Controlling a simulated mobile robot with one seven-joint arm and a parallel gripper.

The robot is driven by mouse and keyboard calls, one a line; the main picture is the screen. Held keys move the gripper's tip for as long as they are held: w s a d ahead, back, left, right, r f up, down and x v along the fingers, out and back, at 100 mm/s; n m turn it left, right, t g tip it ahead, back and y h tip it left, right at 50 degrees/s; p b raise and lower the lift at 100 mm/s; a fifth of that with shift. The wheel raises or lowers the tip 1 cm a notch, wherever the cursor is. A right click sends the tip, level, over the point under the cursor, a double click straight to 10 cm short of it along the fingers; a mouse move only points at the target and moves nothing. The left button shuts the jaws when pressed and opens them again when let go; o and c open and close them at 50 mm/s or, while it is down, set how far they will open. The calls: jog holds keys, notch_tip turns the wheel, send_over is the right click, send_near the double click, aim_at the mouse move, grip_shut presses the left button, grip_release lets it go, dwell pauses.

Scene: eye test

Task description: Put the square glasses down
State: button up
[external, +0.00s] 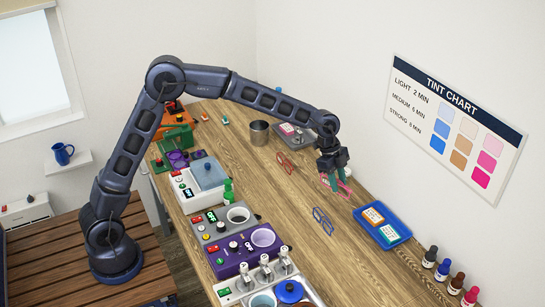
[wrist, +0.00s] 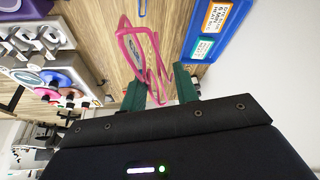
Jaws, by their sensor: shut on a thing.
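My gripper (external: 333,178) is shut on a pair of pink glasses (external: 343,187), over the right part of the wooden table. The wrist view shows the pink glasses (wrist: 122,42) between the two green fingers (wrist: 160,88), with the frame and folded-looking temples reaching past the fingertips. The frame looks angular. The glasses seem to be above the table; the exact gap cannot be told.
Blue glasses (external: 323,221) lie on the table below the gripper, and red glasses (external: 285,163) lie further back. A blue tray (external: 361,225) with labelled packs stands at right. Several bottles (external: 442,270) line the right edge. Devices (external: 205,190) fill the left side. Bare wood (external: 290,200) lies between.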

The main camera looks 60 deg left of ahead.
jog(key=a+n+t+y, duration=0.2)
jog(key=a+n, duration=0.5)
jog(key=a, duration=3)
jog(key=s+a+n+t+y, duration=0.1)
jog(key=s+a+n, duration=0.5)
jog(key=a, duration=1)
jog(key=s+a+n+y, duration=0.1)
jog(key=s+a+n, duration=0.1)
jog(key=s+a, duration=1.05)
jog(key=w+a+f, duration=0.1)
jog(key=f, duration=0.5)
jog(key=w+a+f, duration=0.1)
jog(key=f, duration=0.6)
jog(key=w+a+f, duration=0.1)
jog(key=f, duration=0.5)
jog(key=shift+w+a+f, duration=0.25)
jog(key=shift+w+f, duration=0.05)
jog(key=shift+f, duration=0.05)
jog(key=shift+f, duration=0.15)
jog(key=o, duration=0.9)
jog(key=shift+o, duration=0.2)
